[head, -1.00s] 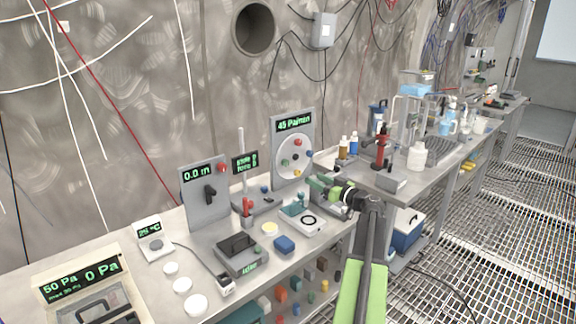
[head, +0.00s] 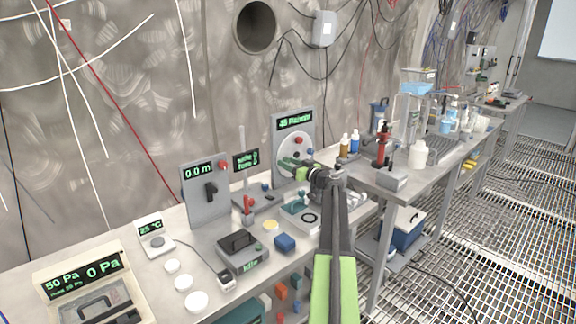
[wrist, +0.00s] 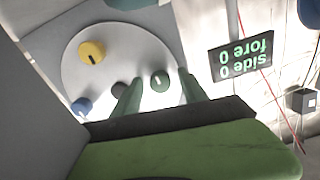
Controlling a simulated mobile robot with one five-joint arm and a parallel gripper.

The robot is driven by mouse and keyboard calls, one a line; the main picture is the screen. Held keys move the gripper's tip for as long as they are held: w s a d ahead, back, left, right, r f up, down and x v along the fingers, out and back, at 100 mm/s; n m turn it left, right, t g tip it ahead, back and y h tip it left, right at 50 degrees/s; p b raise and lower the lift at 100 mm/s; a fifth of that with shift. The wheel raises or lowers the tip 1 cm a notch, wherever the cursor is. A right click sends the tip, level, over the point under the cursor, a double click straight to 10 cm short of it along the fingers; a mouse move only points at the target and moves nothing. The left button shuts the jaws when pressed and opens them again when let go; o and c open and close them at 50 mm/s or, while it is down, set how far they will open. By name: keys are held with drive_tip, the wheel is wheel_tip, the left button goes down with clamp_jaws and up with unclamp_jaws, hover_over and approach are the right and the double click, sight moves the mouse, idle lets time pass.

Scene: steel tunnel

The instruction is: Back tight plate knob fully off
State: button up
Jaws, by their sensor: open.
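A grey upright panel (head: 279,122) carries a round pale plate (head: 285,145) with coloured knobs; a red knob (head: 298,140) shows in the head view. In the wrist view the plate (wrist: 125,45) bears a yellow knob (wrist: 92,52), a blue knob (wrist: 82,105), a green knob (wrist: 160,80) and a dark grey round part (wrist: 119,90). My gripper (head: 290,164) is open in front of the plate. In the wrist view its two green fingers (wrist: 160,76) stand either side of the green knob, with gaps visible. I cannot tell which knob is tight.
A small display (head: 246,161) stands left of the panel; it also shows upside down in the wrist view (wrist: 241,57). The bench below holds a dark-topped device (head: 240,243), a blue block (head: 285,243) and red-handled tools (head: 248,205). Bottles (head: 419,154) stand on the bench at right.

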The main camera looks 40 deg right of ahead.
clamp_jaws()
drive_tip(key=shift+n, duration=1.6)
unclamp_jaws()
drive_tip(key=shift+s, duration=0.15)
drive_tip(key=s+a, duration=0.1)
drive_tip(key=s, duration=1.6)
